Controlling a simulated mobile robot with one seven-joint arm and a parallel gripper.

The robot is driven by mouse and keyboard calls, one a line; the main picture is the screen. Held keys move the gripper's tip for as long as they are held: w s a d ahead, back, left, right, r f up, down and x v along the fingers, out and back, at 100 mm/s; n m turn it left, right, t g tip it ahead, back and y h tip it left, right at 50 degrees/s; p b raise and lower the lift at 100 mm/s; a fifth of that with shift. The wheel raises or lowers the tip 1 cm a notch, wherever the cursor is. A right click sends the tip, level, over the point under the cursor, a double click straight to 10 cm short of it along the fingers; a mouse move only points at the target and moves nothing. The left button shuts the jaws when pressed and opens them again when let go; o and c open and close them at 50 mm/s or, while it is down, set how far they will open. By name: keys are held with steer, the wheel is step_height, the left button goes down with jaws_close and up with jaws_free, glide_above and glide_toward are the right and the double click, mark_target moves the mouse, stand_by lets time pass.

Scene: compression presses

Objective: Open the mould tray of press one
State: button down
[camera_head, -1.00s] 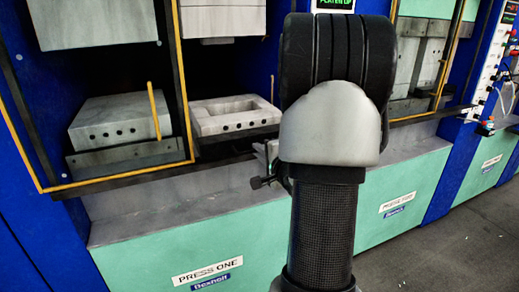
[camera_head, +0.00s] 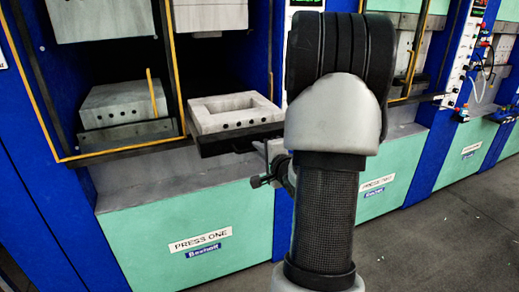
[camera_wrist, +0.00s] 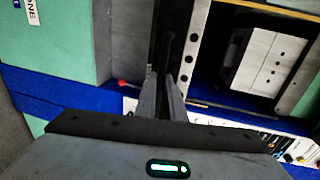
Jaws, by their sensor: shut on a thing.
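The mould tray of press one (camera_head: 215,147) is a dark tray bearing a pale mould block (camera_head: 203,123) with a square recess and a row of holes in its front. It juts out past the press's front ledge. The holed front of the block also shows in the wrist view (camera_wrist: 188,58). My gripper (camera_wrist: 168,84) is shut on the dark tray handle (camera_wrist: 166,45) in front of the block. In the head view my arm hides most of the gripper and the tray's right end.
The press one label (camera_head: 200,240) is on the green lower panel. A second mould block (camera_head: 122,103) sits behind a yellow-edged frame at left. Press two (camera_head: 378,188) stands to the right.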

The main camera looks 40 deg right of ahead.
steer(key=shift+s+f, duration=0.3)
steer(key=shift+f, duration=0.05)
steer(key=c, duration=1.8)
jaws_free()
steer(key=shift+w+d, duration=0.1)
steer(key=shift+d, duration=0.05)
steer(key=shift+c, duration=0.2)
steer(key=shift+r, duration=0.1)
steer(key=shift+r, duration=0.1)
